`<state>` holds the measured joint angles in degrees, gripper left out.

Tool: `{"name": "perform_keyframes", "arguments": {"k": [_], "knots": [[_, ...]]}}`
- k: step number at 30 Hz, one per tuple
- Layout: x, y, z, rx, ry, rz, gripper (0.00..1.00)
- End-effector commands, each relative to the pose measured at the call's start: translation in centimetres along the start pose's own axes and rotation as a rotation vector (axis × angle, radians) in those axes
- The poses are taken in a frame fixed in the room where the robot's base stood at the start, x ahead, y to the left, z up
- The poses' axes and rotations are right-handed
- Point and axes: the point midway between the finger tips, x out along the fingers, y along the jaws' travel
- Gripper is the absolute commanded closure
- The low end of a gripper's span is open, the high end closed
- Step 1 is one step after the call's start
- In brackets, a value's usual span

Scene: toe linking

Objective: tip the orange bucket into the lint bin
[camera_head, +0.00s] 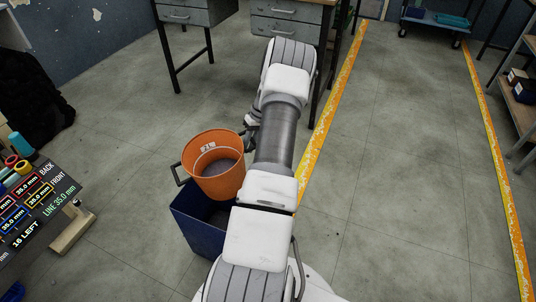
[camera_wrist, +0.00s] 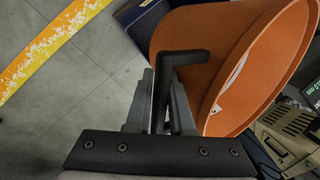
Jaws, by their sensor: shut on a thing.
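The orange bucket (camera_head: 225,188) is over the dark blue lint bin (camera_head: 193,226) in the head view, its open mouth facing up toward the camera. Grey matter shows inside it. Its side fills the upper right of the wrist view (camera_wrist: 215,45). My gripper (camera_wrist: 160,100) is shut on the bucket's black side handle (camera_wrist: 183,58). In the head view the gripper is small and partly hidden behind my arm. The bucket and my arm cover much of the bin, so its inside is mostly hidden. A blue edge (camera_wrist: 142,12) shows behind the bucket in the wrist view.
A display panel (camera_head: 35,205) with spools stands at the left, near a black draped thing (camera_head: 30,95). Drawer desks (camera_head: 185,14) stand at the back. Shelves (camera_head: 525,90) line the right. The floor right of the yellow line (camera_head: 330,100) is clear.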

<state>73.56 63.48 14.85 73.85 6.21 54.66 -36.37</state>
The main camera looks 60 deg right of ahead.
Motion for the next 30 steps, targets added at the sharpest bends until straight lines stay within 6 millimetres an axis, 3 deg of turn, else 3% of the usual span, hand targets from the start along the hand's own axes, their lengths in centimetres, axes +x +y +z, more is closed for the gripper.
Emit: {"name": "perform_keyframes", "arguments": {"k": [1, 3, 9, 30], "knots": [[0.4, 1.9, 0.4, 0.018, 0.008, -0.010, 1.00], [0.5, 3.6, 1.0, 0.033, 0.014, -0.021, 1.00], [0.5, 6.6, 2.0, 0.059, 0.027, -0.040, 1.00], [0.7, 7.2, 2.4, 0.067, 0.033, -0.117, 1.00]]}}
